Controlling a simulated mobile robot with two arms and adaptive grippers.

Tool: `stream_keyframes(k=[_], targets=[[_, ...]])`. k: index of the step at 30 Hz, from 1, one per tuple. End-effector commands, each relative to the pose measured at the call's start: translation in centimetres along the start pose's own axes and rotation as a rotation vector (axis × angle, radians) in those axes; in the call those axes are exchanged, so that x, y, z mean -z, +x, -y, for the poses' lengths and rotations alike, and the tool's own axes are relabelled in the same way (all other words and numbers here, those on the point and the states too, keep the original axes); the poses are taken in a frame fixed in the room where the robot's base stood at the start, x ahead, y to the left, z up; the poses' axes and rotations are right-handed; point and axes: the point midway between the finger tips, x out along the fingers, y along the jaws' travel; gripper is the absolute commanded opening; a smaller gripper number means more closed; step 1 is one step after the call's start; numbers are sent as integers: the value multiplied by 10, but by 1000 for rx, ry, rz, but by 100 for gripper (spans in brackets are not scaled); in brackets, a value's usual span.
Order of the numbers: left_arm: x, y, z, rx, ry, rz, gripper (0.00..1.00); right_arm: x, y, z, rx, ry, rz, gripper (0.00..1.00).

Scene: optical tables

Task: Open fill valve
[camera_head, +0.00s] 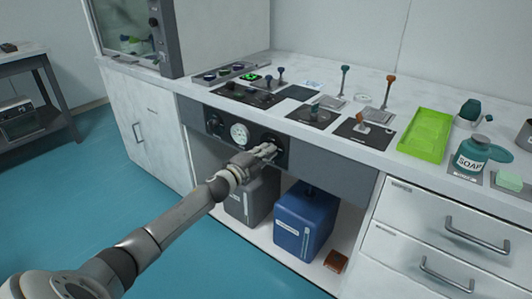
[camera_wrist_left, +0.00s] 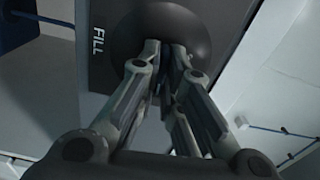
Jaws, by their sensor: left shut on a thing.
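The fill valve is a round black knob (camera_wrist_left: 160,32) on a dark panel marked "FILL" in the left wrist view. In the head view the knob (camera_head: 273,142) sits on the grey front panel under the counter, right of the gauge. My left gripper (camera_head: 268,151) reaches it from the front. In the left wrist view its fingers (camera_wrist_left: 172,48) are closed on the middle of the knob, which partly hides its centre. I cannot tell how far the knob is turned. My right gripper is not in view.
A round white gauge (camera_head: 239,133) and another dark knob (camera_head: 214,123) sit left on the panel. A blue container (camera_head: 303,222) and a grey one (camera_head: 250,200) stand below. A green tray (camera_head: 426,135) and soap bottle (camera_head: 471,155) are on the counter.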

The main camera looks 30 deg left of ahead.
Motion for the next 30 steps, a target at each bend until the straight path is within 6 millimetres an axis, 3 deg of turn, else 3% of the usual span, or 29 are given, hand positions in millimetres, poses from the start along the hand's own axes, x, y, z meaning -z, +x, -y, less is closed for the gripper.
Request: stream_keyframes(k=[23,24,27,30], targets=[[1,0,-2,-3,98,-2,0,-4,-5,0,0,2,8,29],[1,0,-2,-3,98,-2,13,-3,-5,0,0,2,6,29],[1,0,-2,-2,97,-2,26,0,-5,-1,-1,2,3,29],[1,0,-2,-2,95,-1,29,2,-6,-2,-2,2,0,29]])
